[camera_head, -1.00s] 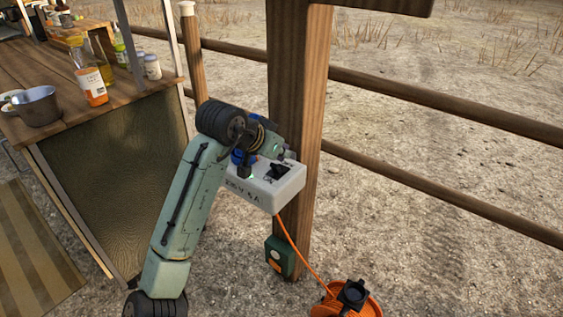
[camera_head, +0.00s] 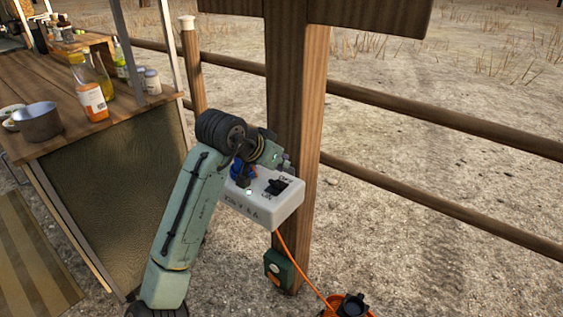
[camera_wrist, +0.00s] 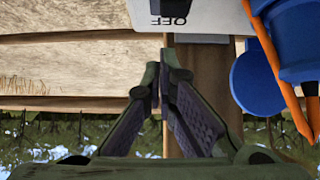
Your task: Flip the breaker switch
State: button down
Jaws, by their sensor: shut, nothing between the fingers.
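The white breaker box (camera_head: 262,207) is fixed to the wooden post, with a black switch (camera_head: 278,187) on its top face. Which way the switch is thrown is too small to tell.
The wooden post (camera_head: 290,110) stands right behind the box. Blue connectors (camera_wrist: 290,50) and an orange cable sit beside the fingers in the wrist view. A green box (camera_head: 279,270) is lower on the post. A table with bottles (camera_head: 90,95) stands left.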

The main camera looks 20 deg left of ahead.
jog(key=v, duration=1.2)
